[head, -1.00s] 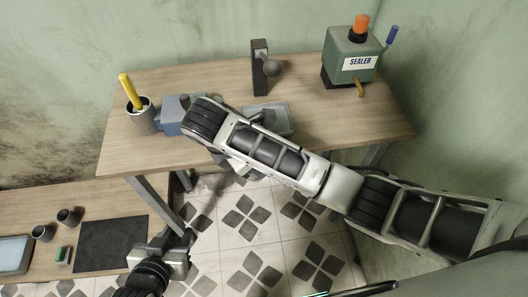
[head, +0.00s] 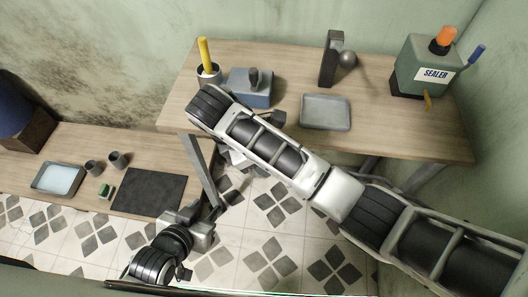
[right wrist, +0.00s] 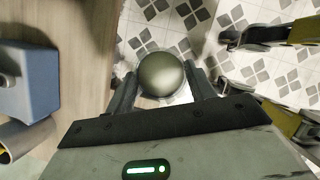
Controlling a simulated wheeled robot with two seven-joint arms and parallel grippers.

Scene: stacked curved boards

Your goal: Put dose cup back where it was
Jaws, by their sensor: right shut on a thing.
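In the right wrist view, my right gripper (right wrist: 163,85) is shut on a rounded, dull metallic thing, which I take for the dose cup (right wrist: 165,73). It is held between the two dark fingers, with tiled floor behind it, beside the table edge. Its opening is not visible. In the head view my right arm hides the right gripper and the held cup. My left gripper (head: 210,213) is low over the floor, between the two tables and apart from any object. Its finger gap is unclear.
The upper table (head: 390,135) bears a pot (head: 209,76) with a yellow handle, a blue block (head: 250,92), a grey tray (head: 326,112), a dark stand (head: 329,60) and a sealer (head: 425,72). The lower table has two dark cups (head: 117,160), a black mat (head: 148,191) and a shallow tray (head: 58,179).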

